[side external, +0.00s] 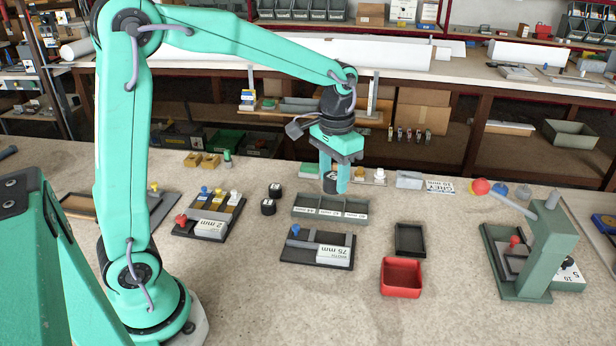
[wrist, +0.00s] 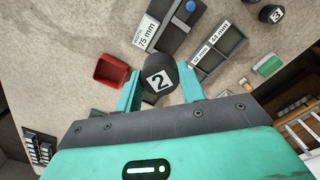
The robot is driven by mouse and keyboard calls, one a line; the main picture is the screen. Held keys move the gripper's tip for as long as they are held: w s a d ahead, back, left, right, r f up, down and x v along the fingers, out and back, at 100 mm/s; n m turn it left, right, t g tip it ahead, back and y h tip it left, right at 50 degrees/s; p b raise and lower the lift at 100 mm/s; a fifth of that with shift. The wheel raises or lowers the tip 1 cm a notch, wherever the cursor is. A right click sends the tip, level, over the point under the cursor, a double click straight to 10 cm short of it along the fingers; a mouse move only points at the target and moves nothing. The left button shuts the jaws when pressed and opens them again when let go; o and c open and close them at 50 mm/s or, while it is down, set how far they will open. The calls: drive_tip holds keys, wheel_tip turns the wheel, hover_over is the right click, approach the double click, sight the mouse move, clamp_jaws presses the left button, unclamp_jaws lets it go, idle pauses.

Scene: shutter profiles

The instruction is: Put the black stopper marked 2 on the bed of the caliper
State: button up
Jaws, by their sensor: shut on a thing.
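My gripper (side external: 335,188) is shut on a black stopper (side external: 329,183), held above the bench behind the green divided tray. In the wrist view the stopper (wrist: 159,70) sits between the two fingers, its white label marked 2 facing the camera. A dark flat device (side external: 317,262) with a blue knob and a "WIDTH 75 mm" label appears to be the caliper. It lies in front of the green tray, left of the black tray, and it shows at the top of the wrist view (wrist: 170,35). Nothing is visible standing on it.
The green divided tray (side external: 330,218) with mm labels stands between gripper and caliper. A black tray (side external: 410,252), red bin (side external: 401,291) and green lever press (side external: 545,250) stand right. The front bench is clear.

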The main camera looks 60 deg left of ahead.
drive_tip(key=shift+w+d+f, duration=0.15)
drive_tip(key=shift+d+f, duration=0.05)
drive_tip(key=shift+d, duration=0.25)
drive_tip(key=d+f+n, duration=0.2)
drive_tip(key=d+f, duration=0.1)
drive_tip(key=d, duration=0.4)
drive_tip(key=w+d+f+n, duration=0.1)
drive_tip(key=d+f+n, duration=0.2)
drive_tip(key=d, duration=0.5)
drive_tip(key=shift+d+f+n, duration=0.3)
drive_tip(key=shift+f, duration=0.2)
drive_tip(key=shift+a, duration=0.1)
hover_over(377, 254)
wheel_tip(377, 254, down, 7)
drive_tip(key=shift+r, duration=0.1)
drive_tip(key=shift+f, duration=2.1)
drive_tip(key=o, duration=1)
drive_tip(key=shift+f, duration=0.1)
drive_tip(key=shift+c, duration=0.2)
